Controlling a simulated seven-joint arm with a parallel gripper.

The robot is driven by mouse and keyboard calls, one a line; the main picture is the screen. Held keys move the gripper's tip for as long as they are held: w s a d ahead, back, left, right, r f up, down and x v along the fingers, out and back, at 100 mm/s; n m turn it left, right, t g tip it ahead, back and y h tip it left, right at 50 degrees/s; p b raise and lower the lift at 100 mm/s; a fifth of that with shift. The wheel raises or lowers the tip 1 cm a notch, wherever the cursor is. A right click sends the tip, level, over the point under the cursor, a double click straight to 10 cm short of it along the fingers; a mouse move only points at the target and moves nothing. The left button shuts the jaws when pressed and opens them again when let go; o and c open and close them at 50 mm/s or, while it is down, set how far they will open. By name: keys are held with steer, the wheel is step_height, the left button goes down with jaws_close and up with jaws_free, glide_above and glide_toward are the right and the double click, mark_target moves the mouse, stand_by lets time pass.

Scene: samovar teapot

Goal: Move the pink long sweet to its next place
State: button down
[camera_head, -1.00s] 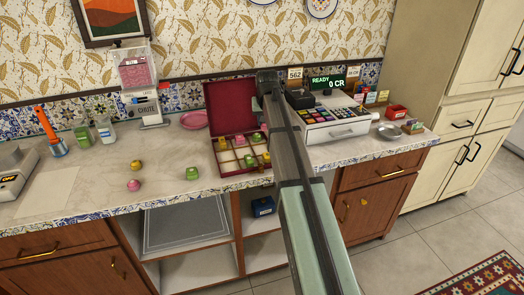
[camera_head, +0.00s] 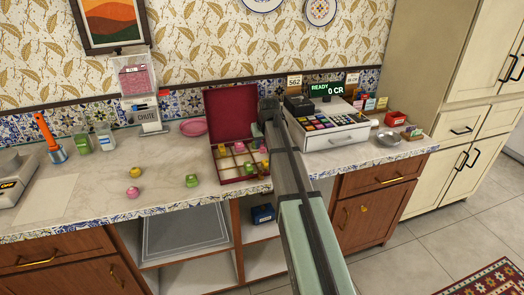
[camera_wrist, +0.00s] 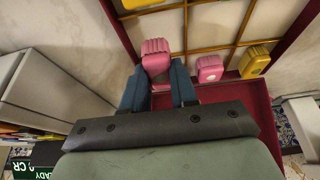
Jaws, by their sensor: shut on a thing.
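In the wrist view my gripper (camera_wrist: 157,88) is shut on a ridged pink long sweet (camera_wrist: 155,55), held between its two blue fingertips. The sweet shows against the divided sweet box (camera_wrist: 192,15), near the hinged-lid side; whether it touches the box floor cannot be told. Another pink sweet (camera_wrist: 209,68) and a yellow sweet (camera_wrist: 254,62) sit in the box beside it. In the head view the dark red box (camera_head: 222,180) stands with its lid (camera_head: 231,115) up.
A yellow sweet (camera_head: 135,172), a pink sweet (camera_head: 133,192) and a green sweet (camera_head: 191,180) lie loose on the counter (camera_head: 100,215). A cash register (camera_head: 335,138) stands right of the box. A pink plate (camera_head: 193,127) and chute dispenser (camera_head: 140,95) stand left. The front-left counter is mostly clear.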

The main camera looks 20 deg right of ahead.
mark_target(262, 149)
steer(key=shift+f, duration=1.8)
steer(key=c, duration=1.1)
jaws_free()
steer(key=shift+r, duration=0.15)
steer(key=v, duration=1.1)
steer(key=shift+s+r, duration=0.15)
steer(key=shift+r, duration=0.25)
